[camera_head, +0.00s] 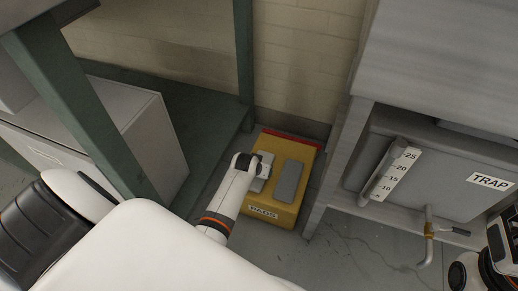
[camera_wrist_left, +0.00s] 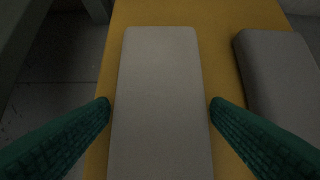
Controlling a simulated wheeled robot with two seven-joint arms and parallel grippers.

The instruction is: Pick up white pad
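The white pad (camera_wrist_left: 160,70) lies flat on the yellow box top and looks pale grey in the dim left wrist view. In the head view, part of the white pad (camera_head: 257,185) shows beside my left gripper, which covers the rest. My left gripper (camera_wrist_left: 160,103) is open, with one green finger on each side of the pad and a narrow gap at each side. I cannot tell how far the fingertips are above the box top.
A darker grey pad (camera_head: 289,181) lies to the right on the same yellow box (camera_head: 265,213), labelled "PADS" with a red back edge. A green frame post (camera_head: 244,60) and brick wall are behind.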

